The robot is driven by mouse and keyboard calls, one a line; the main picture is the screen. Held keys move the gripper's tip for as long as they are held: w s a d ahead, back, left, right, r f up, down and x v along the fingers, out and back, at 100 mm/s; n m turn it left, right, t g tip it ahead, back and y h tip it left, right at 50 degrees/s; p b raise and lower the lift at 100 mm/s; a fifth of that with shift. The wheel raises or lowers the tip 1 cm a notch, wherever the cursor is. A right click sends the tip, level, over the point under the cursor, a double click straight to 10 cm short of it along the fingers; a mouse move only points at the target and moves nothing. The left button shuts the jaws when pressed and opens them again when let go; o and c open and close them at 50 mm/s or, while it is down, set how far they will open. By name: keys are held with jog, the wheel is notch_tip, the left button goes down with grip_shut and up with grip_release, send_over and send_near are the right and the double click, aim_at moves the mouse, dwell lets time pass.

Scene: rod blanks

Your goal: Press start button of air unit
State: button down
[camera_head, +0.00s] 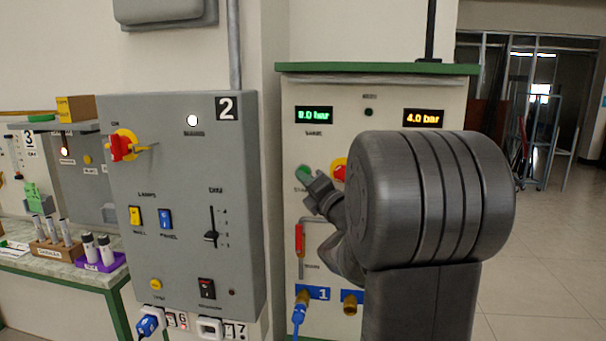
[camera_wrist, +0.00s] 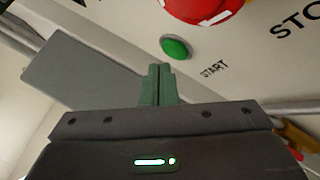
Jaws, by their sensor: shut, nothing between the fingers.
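The air unit (camera_head: 385,95) is a cream cabinet with a green top, right of centre in the head view. Its green start button (camera_head: 303,172) shows just above and left of my gripper (camera_head: 314,184). In the wrist view the round green start button (camera_wrist: 175,48) sits beside the printed word START. My gripper (camera_wrist: 158,70) is shut with nothing in it, its green fingertips just below the button in the picture. A gap shows between them; I see no contact. The red stop button (camera_head: 339,170) is partly hidden by my arm; it also shows in the wrist view (camera_wrist: 200,8).
A red-handled lever (camera_head: 299,240) and blue hose fitting (camera_head: 301,300) are below the start button. A grey control box marked 2 (camera_head: 180,260) stands to the left. The unit's displays (camera_head: 313,115) are lit. Open floor (camera_head: 540,260) lies to the right.

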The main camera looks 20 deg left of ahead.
jog(key=shift+w+b, duration=0.2)
jog(key=shift+b, duration=0.1)
jog(key=shift+w+a+b, duration=0.1)
jog(key=shift+w+b, duration=0.15)
jog(key=shift+b, duration=0.05)
jog(key=shift+w+b, duration=0.3)
jog(key=shift+w, duration=0.05)
dwell(0.6)
dwell(0.4)
jog(key=shift+s+f+b, duration=0.1)
jog(key=shift+s+b, duration=0.25)
jog(key=shift+b, duration=0.15)
jog(key=shift+s+b, duration=0.3)
jog(key=shift+s, duration=0.1)
